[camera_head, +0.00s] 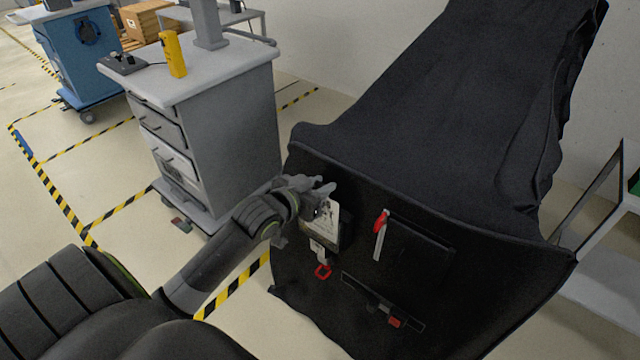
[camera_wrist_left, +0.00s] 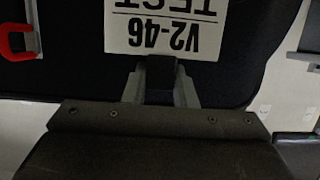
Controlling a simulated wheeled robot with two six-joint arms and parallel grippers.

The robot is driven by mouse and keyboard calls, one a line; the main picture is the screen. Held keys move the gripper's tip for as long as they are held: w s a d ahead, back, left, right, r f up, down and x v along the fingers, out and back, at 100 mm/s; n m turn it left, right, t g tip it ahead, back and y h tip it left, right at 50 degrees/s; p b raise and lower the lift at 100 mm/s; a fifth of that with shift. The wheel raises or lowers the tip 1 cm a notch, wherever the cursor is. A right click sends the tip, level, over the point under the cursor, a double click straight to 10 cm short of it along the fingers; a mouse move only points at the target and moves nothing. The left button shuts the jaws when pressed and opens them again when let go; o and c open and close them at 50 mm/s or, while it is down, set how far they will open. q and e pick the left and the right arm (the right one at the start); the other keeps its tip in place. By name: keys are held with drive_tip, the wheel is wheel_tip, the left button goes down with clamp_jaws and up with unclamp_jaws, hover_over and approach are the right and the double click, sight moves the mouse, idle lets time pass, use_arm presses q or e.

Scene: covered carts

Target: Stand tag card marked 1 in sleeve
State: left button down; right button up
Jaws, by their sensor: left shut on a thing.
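A white card (camera_head: 326,220) is held upright and slightly tilted at the front face of the black cover. In the left wrist view the card (camera_wrist_left: 165,27) shows upside-down print, "TEST" and "V2-46"; no 1 is readable. My left gripper (camera_head: 318,195) is shut on the card's upper edge. Its fingers also show in the left wrist view (camera_wrist_left: 160,82). A black pocket (camera_head: 346,234), seemingly the sleeve, is on the cover just behind and right of the card. I cannot tell whether the card's lower end is inside it. My right gripper is not in view.
A red-handled tool (camera_head: 380,222) is on the cover beside a flat black pocket (camera_head: 418,252). A red ring (camera_head: 323,271) hangs below the card. A strip with small items (camera_head: 383,303) is lower. A grey cart (camera_head: 225,110) stands left, a metal rack (camera_head: 600,245) right.

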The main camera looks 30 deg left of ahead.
use_arm(q)
drive_tip(key=shift+f, duration=0.15)
drive_tip(key=c, duration=1.1)
unclamp_jaws()
drive_tip(key=p+v, duration=0.2)
drive_tip(key=v, duration=1.5)
drive_tip(key=shift+s, duration=0.2)
drive_tip(key=shift+a, duration=0.15)
